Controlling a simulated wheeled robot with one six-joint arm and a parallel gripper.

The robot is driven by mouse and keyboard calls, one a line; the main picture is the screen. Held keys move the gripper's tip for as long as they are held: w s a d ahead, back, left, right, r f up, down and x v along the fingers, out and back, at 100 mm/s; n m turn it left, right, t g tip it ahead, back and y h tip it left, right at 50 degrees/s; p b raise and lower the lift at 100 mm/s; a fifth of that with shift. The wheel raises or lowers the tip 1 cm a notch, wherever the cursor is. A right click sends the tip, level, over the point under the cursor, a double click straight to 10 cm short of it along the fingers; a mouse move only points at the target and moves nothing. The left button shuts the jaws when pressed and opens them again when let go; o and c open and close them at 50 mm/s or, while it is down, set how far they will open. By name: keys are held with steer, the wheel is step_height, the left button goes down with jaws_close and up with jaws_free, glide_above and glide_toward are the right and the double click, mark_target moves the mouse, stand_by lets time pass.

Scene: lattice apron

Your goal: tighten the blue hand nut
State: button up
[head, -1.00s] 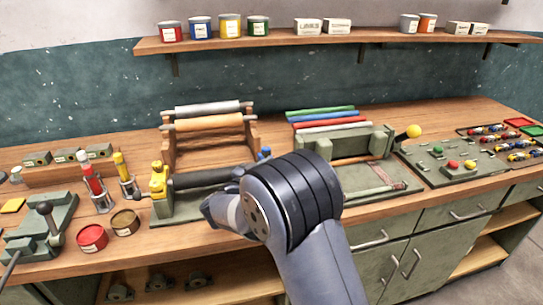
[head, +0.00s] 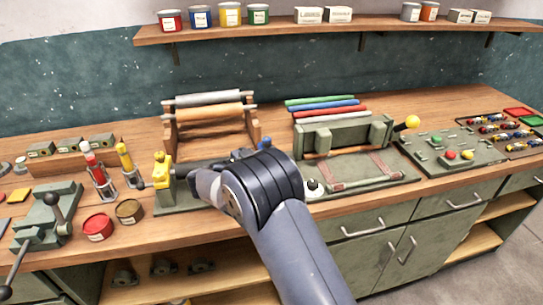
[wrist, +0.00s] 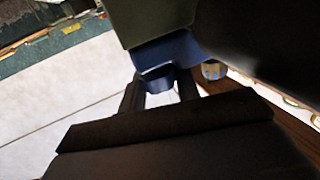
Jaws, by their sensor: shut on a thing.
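The blue hand nut (wrist: 158,82) shows in the wrist view below a larger blue part and a green block. My gripper (wrist: 159,94) has its two dark fingers on either side of the nut and is shut on it. In the head view, blue parts (head: 240,154) show just behind my wrist, at the right end of the green-based roller press (head: 190,203). My dark wrist joint covers much of that end of the press, and my fingers are hidden there.
A yellow-topped post (head: 162,172) stands at the press's left end. A rack with paper rolls (head: 210,117) is behind. A green fixture with coloured rods (head: 345,131) is to the right. Red (head: 98,227) and brown (head: 130,211) tins sit at the front left.

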steer(key=shift+r, duration=0.1)
steer(key=o, duration=1)
steer(key=shift+c, duration=0.2)
steer(key=b+v, duration=0.2)
steer(key=v, duration=0.8)
steer(key=shift+s+a, duration=0.25)
steer(key=shift+a, duration=0.05)
